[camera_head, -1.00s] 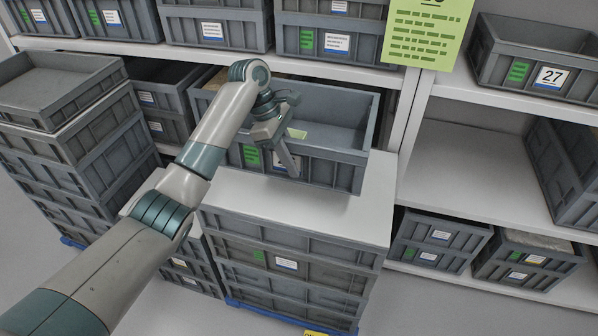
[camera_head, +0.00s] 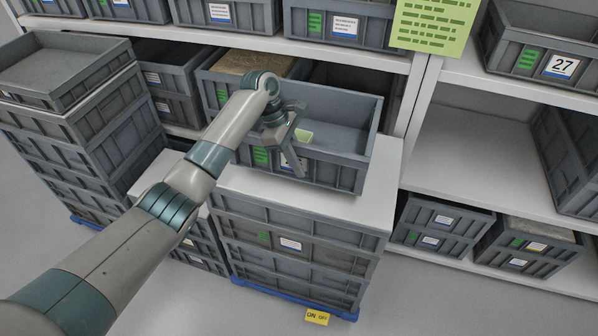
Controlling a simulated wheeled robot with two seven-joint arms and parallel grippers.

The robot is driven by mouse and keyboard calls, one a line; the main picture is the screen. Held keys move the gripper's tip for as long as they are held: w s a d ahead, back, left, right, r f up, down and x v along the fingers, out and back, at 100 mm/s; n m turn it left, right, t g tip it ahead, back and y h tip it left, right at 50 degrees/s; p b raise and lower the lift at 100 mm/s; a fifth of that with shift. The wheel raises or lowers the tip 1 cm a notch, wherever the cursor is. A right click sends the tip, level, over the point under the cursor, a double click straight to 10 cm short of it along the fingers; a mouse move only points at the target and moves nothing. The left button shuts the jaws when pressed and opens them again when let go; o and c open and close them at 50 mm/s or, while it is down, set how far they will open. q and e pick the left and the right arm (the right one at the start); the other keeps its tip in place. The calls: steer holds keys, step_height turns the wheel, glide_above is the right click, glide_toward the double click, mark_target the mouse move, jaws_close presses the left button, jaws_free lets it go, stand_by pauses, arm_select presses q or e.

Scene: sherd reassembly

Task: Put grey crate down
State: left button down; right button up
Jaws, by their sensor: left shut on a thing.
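The grey crate (camera_head: 340,170) is upright over the white top (camera_head: 377,205) of a stack of crates, near its front edge. Its underside looks at or just above the white surface; I cannot tell whether it touches. A pale green piece (camera_head: 304,135) shows inside it. My left gripper (camera_head: 292,158) is shut on the crate's front wall, with one finger hanging down outside, partly over the white label. The arm hides the crate's left rear part. My right gripper is not in view.
A shelf rack stands behind, with a crate of brown contents (camera_head: 252,64) just beyond. A crate stack (camera_head: 75,105) stands at the left. At the right, an empty shelf board (camera_head: 460,165) and crate 27 (camera_head: 545,55) show. A yellow tag (camera_head: 317,317) lies low in front.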

mark_target(303, 181)
arm_select(q)
steer(key=shift+r, duration=0.1)
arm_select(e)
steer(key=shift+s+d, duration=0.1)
arm_select(q)
steer(key=shift+f, duration=0.5)
steer(key=shift+f+p, duration=0.45)
steer(key=shift+f, duration=0.9)
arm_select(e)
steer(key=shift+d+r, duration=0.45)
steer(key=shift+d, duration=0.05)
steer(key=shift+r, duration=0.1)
arm_select(q)
steer(key=c, duration=1.7)
jaws_free()
steer(key=shift+s+f, duration=0.1)
steer(key=shift+f, duration=0.1)
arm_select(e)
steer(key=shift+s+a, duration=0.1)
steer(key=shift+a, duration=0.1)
arm_select(q)
steer(key=shift+r, duration=0.1)
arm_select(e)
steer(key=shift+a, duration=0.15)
